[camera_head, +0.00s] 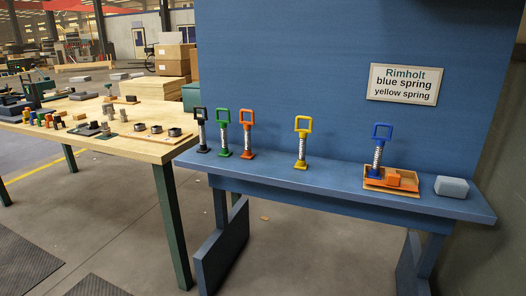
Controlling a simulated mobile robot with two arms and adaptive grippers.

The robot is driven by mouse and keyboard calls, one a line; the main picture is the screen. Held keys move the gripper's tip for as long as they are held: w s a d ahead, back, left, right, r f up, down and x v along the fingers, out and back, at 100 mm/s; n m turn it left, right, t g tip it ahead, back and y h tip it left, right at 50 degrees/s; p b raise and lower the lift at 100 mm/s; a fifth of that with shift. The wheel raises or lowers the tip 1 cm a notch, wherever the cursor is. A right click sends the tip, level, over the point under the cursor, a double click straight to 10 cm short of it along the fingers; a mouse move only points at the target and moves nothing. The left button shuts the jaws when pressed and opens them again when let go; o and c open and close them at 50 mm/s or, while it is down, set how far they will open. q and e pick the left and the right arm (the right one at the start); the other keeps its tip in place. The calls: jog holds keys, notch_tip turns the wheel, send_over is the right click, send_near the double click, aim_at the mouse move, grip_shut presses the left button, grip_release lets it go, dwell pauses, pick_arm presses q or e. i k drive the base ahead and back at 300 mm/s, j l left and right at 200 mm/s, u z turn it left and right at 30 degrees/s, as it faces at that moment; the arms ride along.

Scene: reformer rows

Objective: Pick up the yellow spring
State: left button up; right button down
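The yellow spring (302,143) stands upright on the blue bench, with a square yellow handle on top, a silver coil and a yellow foot. It is right of the orange spring and left of the tray. A blue spring (379,150) stands upright at the left part of a shallow brown tray (409,190), beside an orange block (402,180). A sign (403,84) on the blue back panel reads "Rimholt, blue spring, yellow spring". Neither of my grippers shows in the head view.
Black (202,130), green (224,133) and orange (247,134) springs stand at the left of the blue bench (335,180). A grey block (452,187) lies right of the tray. A wooden table (120,141) with small parts stands at left. Open floor lies in front.

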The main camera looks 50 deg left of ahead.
aim_at(301, 163)
jog(key=u, duration=0.45)
jog(key=i+l+u, duration=0.1)
jog(key=u, duration=0.35)
jog(key=l+u, duration=0.15)
jog(key=u, duration=0.3)
jog(key=l+u, duration=0.15)
jog(key=u, duration=0.3)
jog(key=l+u, duration=0.1)
jog(key=l, duration=0.5)
